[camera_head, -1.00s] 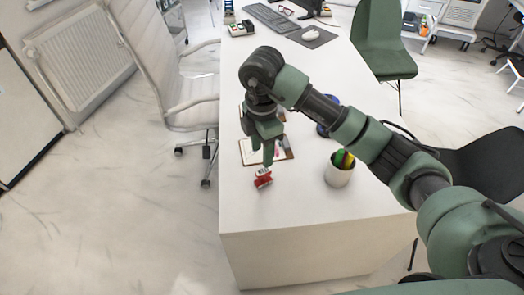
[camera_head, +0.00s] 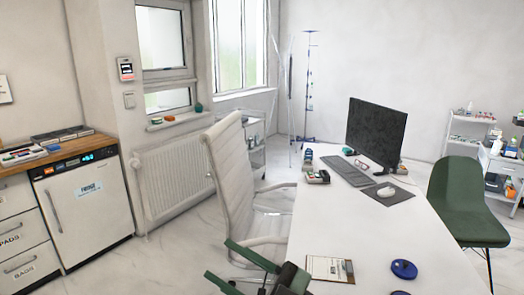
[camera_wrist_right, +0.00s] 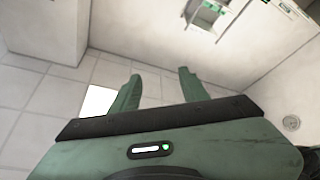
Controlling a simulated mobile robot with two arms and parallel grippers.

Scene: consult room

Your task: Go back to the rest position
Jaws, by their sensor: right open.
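My right gripper (camera_head: 219,258) is at the bottom edge of the head view, with its two green fingers apart and pointing left, in front of the white chair and left of the desk. In the right wrist view, my right gripper (camera_wrist_right: 160,75) shows its two fingers spread with nothing between them. The white desk (camera_head: 435,245) is to its right. Most of my right arm is below the picture. My left gripper is not in view.
A white chair (camera_head: 232,175) stands left of the desk, close to my right gripper. On the desk are a clipboard (camera_head: 325,268), a blue round object (camera_head: 404,269), a monitor (camera_head: 376,130) and a keyboard (camera_head: 350,171). A green chair (camera_head: 466,205) stands at right. A fridge (camera_head: 88,205) is at left.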

